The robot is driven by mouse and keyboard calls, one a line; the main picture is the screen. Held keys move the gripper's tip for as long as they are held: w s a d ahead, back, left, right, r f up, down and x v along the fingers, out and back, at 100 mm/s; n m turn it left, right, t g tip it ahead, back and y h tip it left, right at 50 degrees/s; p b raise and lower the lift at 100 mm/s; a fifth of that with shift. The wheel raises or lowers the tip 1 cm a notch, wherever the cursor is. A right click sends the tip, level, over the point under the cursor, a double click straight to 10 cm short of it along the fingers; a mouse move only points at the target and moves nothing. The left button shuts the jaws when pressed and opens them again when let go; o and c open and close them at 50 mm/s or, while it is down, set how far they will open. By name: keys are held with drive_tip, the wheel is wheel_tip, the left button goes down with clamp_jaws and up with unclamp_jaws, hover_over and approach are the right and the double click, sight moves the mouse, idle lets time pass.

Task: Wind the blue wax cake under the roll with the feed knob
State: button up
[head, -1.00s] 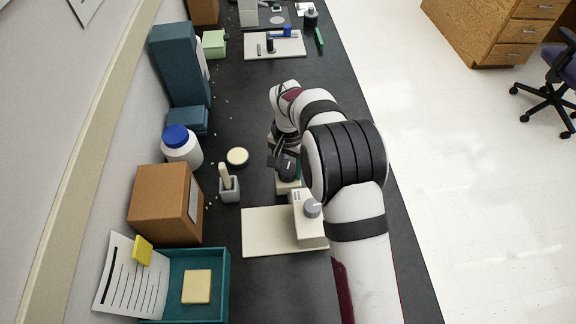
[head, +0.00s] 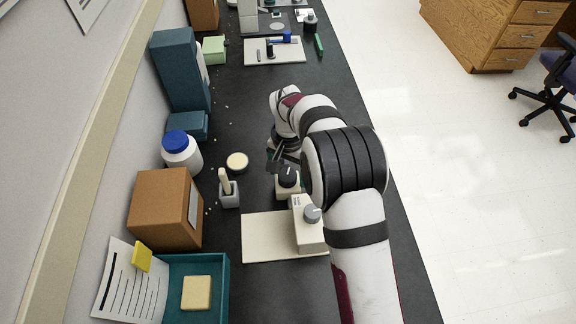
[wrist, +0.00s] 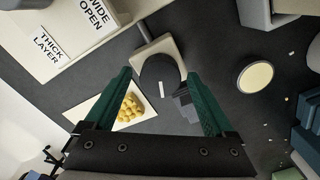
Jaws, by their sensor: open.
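A black round knob (head: 288,175) sits on a small cream block near the middle of the bench. In the wrist view the knob (wrist: 160,72), with a white mark, lies between the fingertips; I cannot tell from its surface whether it is the feed knob. My gripper (wrist: 158,75) has two green fingers, spread apart with nothing held. In the head view my gripper (head: 276,156) is just beyond the knob, apart from it and partly hidden by my arm. I cannot make out a blue wax cake or a roll clearly.
A cream unit with a grey knob (head: 312,213) stands on a pale plate (head: 268,240). A round cream disc (head: 237,161), a grey holder (head: 229,194), and a blue-lidded jar (head: 180,150) stand to the left. Yellow granules (wrist: 131,108) lie on a white card.

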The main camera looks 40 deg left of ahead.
sight(288, 174)
wheel_tip(288, 174, up, 16)
drive_tip(key=shift+f, duration=0.15)
drive_tip(key=s+d+r+m, duration=0.2)
drive_tip(key=d+r, duration=0.1)
drive_tip(key=d, duration=1)
drive_tip(key=s+d+r+m, duration=0.2)
drive_tip(key=d+r, duration=0.2)
drive_tip(key=d, duration=0.9)
drive_tip(key=s+d+f+m+y, duration=0.1)
drive_tip(key=s+d+f+m, duration=0.1)
drive_tip(key=s+d, duration=0.2)
drive_tip(key=s+d+f+m, duration=0.2)
drive_tip(key=s+d, duration=0.3)
drive_tip(key=s, duration=0.6)
drive_tip(key=shift+f+y, duration=0.4)
drive_tip(key=shift+f, duration=0.45)
